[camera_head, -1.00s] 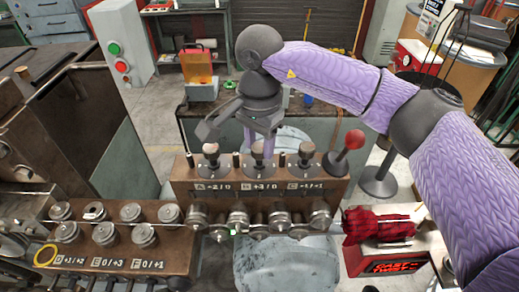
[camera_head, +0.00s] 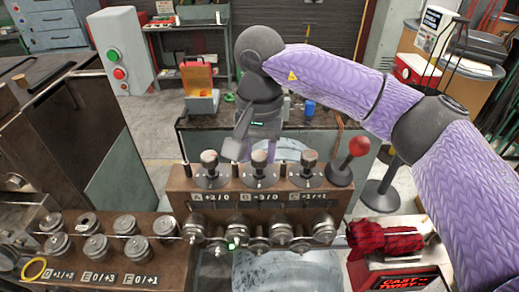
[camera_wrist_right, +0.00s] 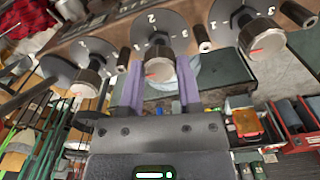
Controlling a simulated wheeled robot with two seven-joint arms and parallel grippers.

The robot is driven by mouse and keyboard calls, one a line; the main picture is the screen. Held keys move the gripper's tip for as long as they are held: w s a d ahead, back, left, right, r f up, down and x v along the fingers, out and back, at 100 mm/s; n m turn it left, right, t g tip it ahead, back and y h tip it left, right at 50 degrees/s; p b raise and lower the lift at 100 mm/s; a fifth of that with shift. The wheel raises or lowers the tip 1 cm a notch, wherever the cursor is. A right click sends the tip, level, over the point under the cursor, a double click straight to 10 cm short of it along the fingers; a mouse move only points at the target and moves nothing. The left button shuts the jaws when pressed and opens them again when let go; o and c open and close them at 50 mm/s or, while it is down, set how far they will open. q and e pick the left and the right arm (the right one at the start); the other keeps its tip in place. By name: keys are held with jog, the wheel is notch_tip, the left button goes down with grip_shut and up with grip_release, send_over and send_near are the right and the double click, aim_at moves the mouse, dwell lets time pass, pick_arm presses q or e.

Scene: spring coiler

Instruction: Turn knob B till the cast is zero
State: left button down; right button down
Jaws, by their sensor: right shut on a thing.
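Knob B (camera_head: 260,158) is the middle of three capped knobs on the brown block's upper row, above a label starting with B. It also shows in the right wrist view (camera_wrist_right: 157,63), a silver cap with a red pointer line before a numbered grey dial (camera_wrist_right: 153,27). My right gripper (camera_wrist_right: 160,76) is shut on this knob, one purple finger on each side; in the head view its dark body is just above the knob. The red-lit readout (camera_head: 405,284) shows the words CAST and TWIST at lower right; its values are cut off or too small to read. My left gripper is not in view.
Knob A (camera_head: 210,160) and knob C (camera_head: 309,160) stand close on either side. A red-ball lever (camera_head: 358,146) is at the block's right end. Wire rollers (camera_head: 240,236) line the front. A lower block (camera_head: 150,275) with more rollers stands at left.

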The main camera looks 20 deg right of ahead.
aim_at(259, 154)
jog(key=shift+r, duration=0.1)
jog(key=shift+c, duration=1.4)
grip_release()
notch_tip(259, 154, up, 10)
